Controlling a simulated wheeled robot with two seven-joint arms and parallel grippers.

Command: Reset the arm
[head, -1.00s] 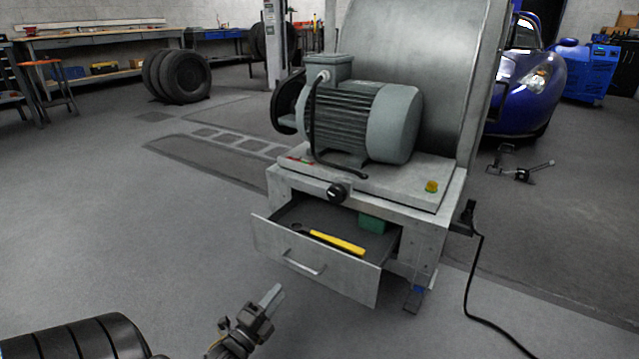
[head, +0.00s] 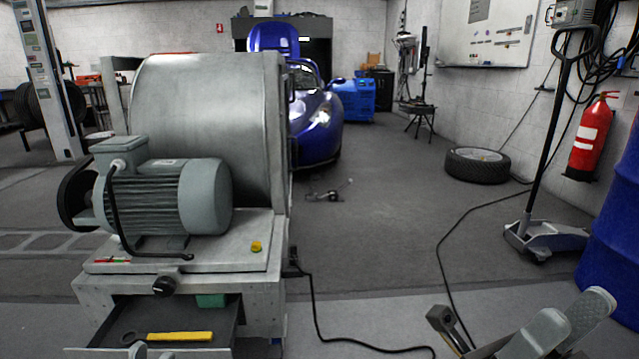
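A dynamometer stands at the left: a grey motor (head: 155,200) on a metal stand (head: 262,295), with a large drum (head: 205,110) behind it. A black knob (head: 164,286) is on the stand's front edge, and a yellow button (head: 256,246) is on its top. The drawer (head: 105,322) below is open, with a yellow-handled tool (head: 180,336) and a green box (head: 211,300) inside. Small grey tips of what looks like my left gripper (head: 166,353) show at the bottom edge; most is cut off. My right gripper (head: 572,320) is at the bottom right, its pale rounded fingers apart and empty.
A black cable (head: 314,310) runs over the floor from the stand. A tyre (head: 477,165), a floor jack (head: 545,237), a red extinguisher (head: 592,138) and a blue drum (head: 615,230) are at the right. A blue car (head: 315,118) is behind.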

